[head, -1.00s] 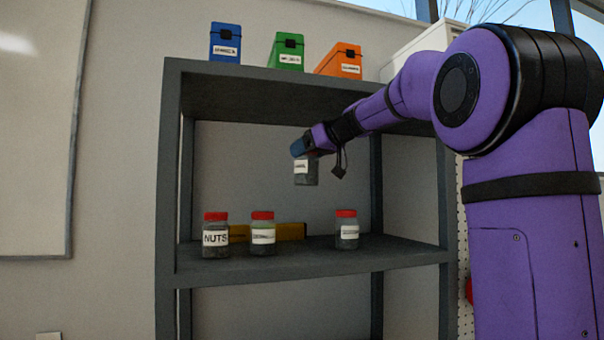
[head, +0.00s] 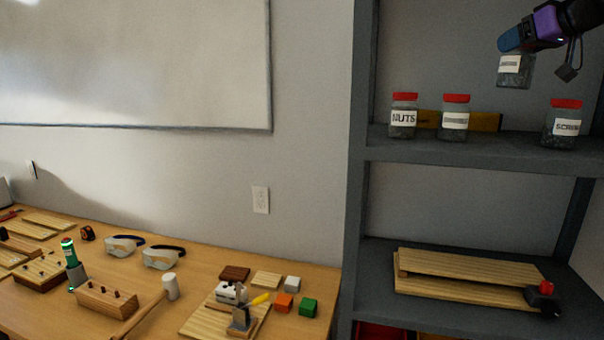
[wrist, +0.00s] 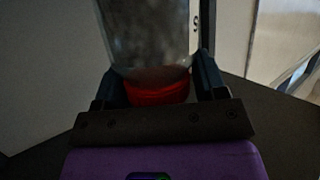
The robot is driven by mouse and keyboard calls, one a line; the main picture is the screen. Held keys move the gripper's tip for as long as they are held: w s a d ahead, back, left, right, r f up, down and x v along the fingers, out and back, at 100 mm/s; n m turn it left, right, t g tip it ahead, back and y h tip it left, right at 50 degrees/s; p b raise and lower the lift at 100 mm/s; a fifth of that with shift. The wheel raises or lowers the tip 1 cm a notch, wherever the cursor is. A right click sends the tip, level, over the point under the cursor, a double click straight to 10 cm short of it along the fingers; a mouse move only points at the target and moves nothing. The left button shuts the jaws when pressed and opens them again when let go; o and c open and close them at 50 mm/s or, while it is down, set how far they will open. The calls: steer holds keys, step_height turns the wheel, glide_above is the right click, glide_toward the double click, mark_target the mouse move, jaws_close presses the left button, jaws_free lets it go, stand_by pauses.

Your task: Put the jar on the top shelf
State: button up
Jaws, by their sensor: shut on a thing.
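My gripper (head: 520,38) is shut on a jar (head: 514,70) near the top right of the head view. The jar is clear with dark contents and a white label, and it hangs upright above the shelf board. In the wrist view the jar (wrist: 150,45) sits between the two fingers, which close around its red lid (wrist: 158,92). The shelf unit (head: 360,180) is grey. Its upper boards are outside the head view now, so the top shelf is not seen there.
A nuts jar (head: 403,117), a second jar (head: 454,113) and a screws jar (head: 564,125) stand on the board below my gripper, with a yellow level (head: 487,121) behind. Wooden planks (head: 465,275) lie on the lower board. A workbench (head: 215,262) with tools stands left.

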step_height(320, 180, down, 12)
steer(key=shift+f, duration=0.1)
stand_by(0.4)
stand_by(0.3)
